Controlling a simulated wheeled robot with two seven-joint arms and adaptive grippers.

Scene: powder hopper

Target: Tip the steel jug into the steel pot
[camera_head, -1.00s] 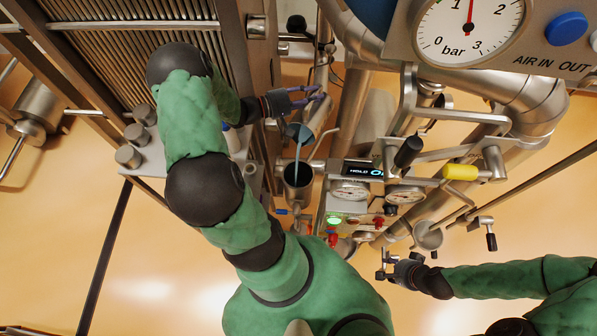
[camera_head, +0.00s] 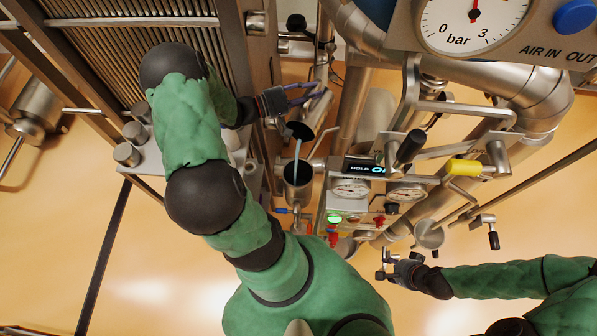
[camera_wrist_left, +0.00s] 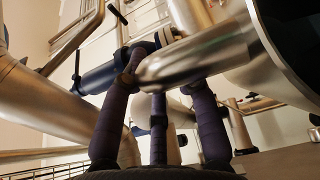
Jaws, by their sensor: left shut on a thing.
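The steel jug (camera_head: 301,131) is tilted over the steel pot (camera_head: 298,190) in the head view. Its mouth looks dark inside. A thin pale blue stream (camera_head: 297,155) runs from its lip down into the pot, whose mouth is open upward. My left gripper (camera_head: 306,96) is above the pot, its purple fingers shut on the jug. In the left wrist view the fingers (camera_wrist_left: 158,120) wrap a steel handle, and the jug's body (camera_wrist_left: 240,40) fills the upper right. My right gripper (camera_head: 383,266) is empty, its fingers apart, at the lower right, well away from jug and pot.
A panel with small gauges (camera_head: 349,189) and a lit green button stands right of the pot. Black (camera_head: 411,147) and yellow (camera_head: 463,167) handles and thick pipes are further right. A ribbed steel plate pack (camera_head: 120,50) is at upper left. Open floor lies lower left.

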